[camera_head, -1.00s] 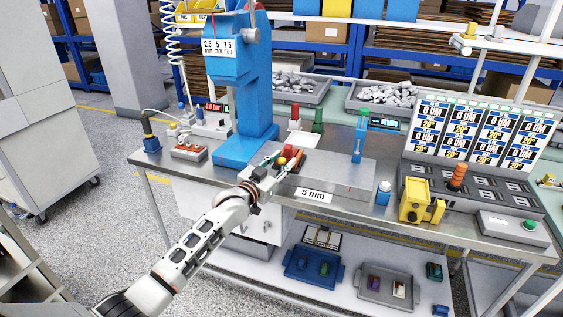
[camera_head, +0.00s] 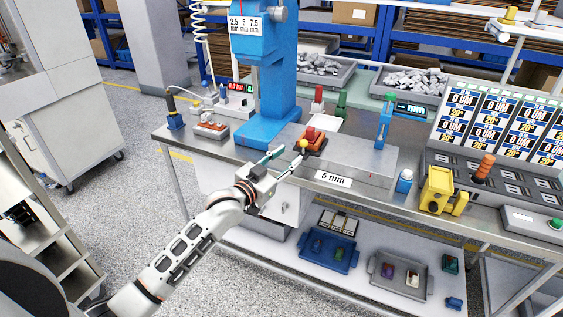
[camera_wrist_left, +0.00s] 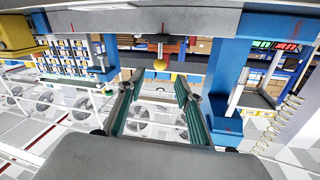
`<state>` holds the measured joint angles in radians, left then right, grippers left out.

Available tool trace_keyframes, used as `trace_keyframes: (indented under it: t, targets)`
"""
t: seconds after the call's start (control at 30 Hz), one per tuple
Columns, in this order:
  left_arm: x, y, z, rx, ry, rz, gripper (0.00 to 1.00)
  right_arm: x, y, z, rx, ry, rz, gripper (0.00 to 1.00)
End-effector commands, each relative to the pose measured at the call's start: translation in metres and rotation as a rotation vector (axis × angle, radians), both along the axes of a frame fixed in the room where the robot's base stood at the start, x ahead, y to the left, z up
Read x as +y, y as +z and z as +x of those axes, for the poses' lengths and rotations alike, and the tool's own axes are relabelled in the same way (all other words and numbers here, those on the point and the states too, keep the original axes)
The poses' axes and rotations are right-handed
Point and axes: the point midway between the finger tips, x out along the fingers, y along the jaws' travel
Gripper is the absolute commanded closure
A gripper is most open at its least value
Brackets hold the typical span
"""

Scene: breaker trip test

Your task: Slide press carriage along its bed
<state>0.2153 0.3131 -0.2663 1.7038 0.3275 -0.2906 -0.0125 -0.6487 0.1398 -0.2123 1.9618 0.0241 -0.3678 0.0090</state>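The press carriage (camera_head: 314,140) is a small red-orange block with a yellow ball knob (camera_head: 304,144). It sits on the grey metal bed (camera_head: 362,165), near the foot of the blue press (camera_head: 266,100). My left gripper (camera_head: 279,158) is at the bed's front left, with its fingers spread and pointing toward the knob. In the left wrist view the two green-padded fingers are apart with nothing between them. The yellow knob (camera_wrist_left: 160,64) shows beyond and between the tips, apart from them. My right gripper is not in view.
A "5 mm" label (camera_head: 333,179) is on the bed's front. A blue upright (camera_head: 384,122) with a green top stands at the bed's right. A red-button box (camera_head: 211,130) is left of the press.

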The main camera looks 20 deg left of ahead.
Motion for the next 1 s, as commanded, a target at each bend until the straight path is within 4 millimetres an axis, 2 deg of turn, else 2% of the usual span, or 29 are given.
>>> trace_keyframes:
  t: [0.1,0.23,0.77,0.87,0.97,1.0]
  targets:
    - [0.005,-0.001,-0.015,0.0,0.001,0.0,0.65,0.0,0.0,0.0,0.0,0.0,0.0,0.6]
    - [0.007,0.0,-0.022,0.0,0.001,0.0,0.65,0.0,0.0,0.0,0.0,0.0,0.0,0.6]
    - [0.007,-0.002,-0.025,0.003,0.001,0.0,0.65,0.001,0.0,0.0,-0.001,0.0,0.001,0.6]
    - [0.004,-0.02,-0.035,0.03,0.002,0.002,0.65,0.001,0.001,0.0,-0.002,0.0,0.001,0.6]
    - [-0.003,-0.06,-0.061,0.09,0.004,0.01,0.65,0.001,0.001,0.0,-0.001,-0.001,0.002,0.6]
    - [-0.006,-0.08,-0.076,0.12,0.005,0.012,0.65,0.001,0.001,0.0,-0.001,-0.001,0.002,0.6]
